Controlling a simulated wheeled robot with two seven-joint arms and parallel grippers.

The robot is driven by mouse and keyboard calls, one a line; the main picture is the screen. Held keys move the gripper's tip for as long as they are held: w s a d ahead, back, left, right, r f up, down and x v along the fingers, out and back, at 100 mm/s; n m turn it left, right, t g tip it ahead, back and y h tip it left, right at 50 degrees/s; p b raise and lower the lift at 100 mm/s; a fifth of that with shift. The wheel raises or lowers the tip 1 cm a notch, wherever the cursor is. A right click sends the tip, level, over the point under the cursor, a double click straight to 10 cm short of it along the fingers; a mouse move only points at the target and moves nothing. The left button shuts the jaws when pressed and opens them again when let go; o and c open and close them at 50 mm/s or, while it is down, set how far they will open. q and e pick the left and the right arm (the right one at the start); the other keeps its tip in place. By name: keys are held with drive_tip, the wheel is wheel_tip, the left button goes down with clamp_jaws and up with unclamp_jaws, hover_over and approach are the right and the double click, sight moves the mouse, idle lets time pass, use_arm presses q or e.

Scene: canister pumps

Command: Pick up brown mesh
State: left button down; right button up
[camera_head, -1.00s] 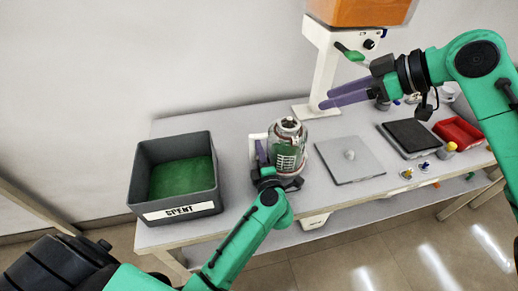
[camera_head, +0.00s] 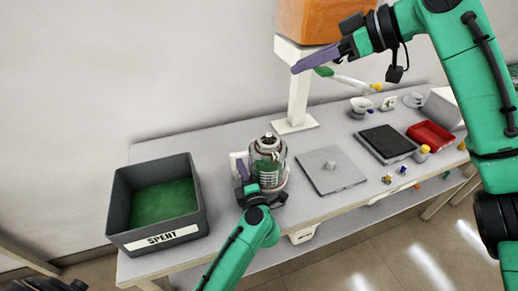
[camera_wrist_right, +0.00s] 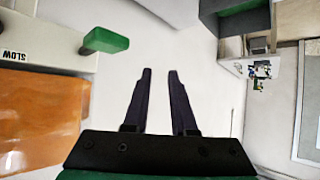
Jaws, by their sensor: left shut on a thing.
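I cannot make out a brown mesh in either view. A clear canister (camera_head: 268,160) with a grey top and green contents stands upright on the table. My left gripper (camera_head: 246,178) is shut on its left side, and the canister partly hides the fingers. My right gripper (camera_head: 318,58) is raised high in front of the white post, below the orange box. In the right wrist view my right gripper (camera_wrist_right: 160,75) has its two dark fingers apart with nothing between them.
A grey bin (camera_head: 120,205) marked SPENT, green inside, stands at the table's left end. Right of the canister lies a grey plate (camera_head: 345,177) with a knob. Beyond are a black-topped tray (camera_head: 385,143), a red tray (camera_head: 430,137) and an orange box (camera_head: 310,22) on a post.

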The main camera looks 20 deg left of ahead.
sight(269, 135)
drive_tip(key=a+f+n+g+h, duration=0.1)
drive_tip(key=a+f+h, duration=0.1)
drive_tip(key=f, duration=0.4)
drive_tip(key=s+a+f+n+g+h, duration=0.1)
drive_tip(key=a+f+h, duration=0.1)
drive_tip(key=f, duration=0.4)
drive_tip(key=a+f+n+h, duration=0.2)
drive_tip(key=f, duration=0.4)
drive_tip(key=shift+s+a+g+h, duration=0.1)
drive_tip(key=shift+s+g+h, duration=0.05)
drive_tip(key=shift+g+h, duration=0.2)
drive_tip(key=shift+s+f, duration=0.1)
drive_tip(key=shift+f, duration=0.1)
clamp_jaws()
drive_tip(key=shift+a, duration=0.1)
